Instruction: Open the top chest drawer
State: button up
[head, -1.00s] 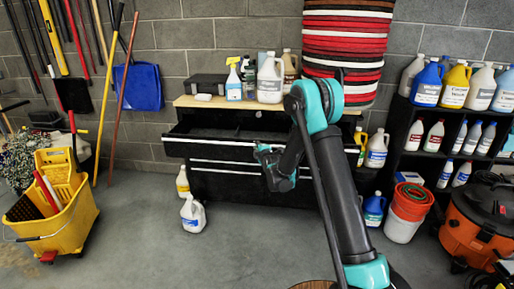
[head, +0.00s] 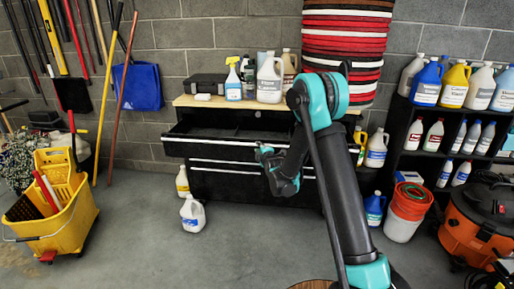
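The black chest (head: 225,184) stands against the wall under a light wooden top. Its top drawer (head: 212,143) is pulled out, and its dark inside shows above a silver strip along the front edge. The lower drawers look shut. My gripper (head: 262,151) is at the front of the top drawer, right of its middle. I cannot tell whether it touches the drawer front, and its fingers are too small to read. My arm hides the right part of the chest.
Bottles, a spray bottle (head: 233,79) and a black case (head: 206,84) stand on the chest top. A white jug (head: 192,214) is on the floor before the chest. A yellow mop bucket (head: 62,220) is left; an orange vacuum (head: 480,225) is right.

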jog(key=v, duration=0.8)
jog(key=shift+s, duration=0.15)
jog(key=shift+d+r, duration=0.1)
jog(key=s+d+r+m+g+h, duration=0.1)
jog(key=s+d+m+g+h, duration=0.35)
jog(key=s+d+m, duration=0.8)
jog(key=s+d+f+m+g, duration=0.1)
jog(key=s+d+m+g, duration=0.1)
jog(key=s, duration=0.7)
jog(key=s+d+f+m+g+h, duration=0.1)
jog(key=s+d+m, duration=0.3)
jog(key=s, duration=0.5)
jog(key=s+d+f+m+g, duration=0.3)
jog(key=s+d, duration=0.4)
jog(key=s, duration=0.3)
jog(key=shift+w+a, duration=0.1)
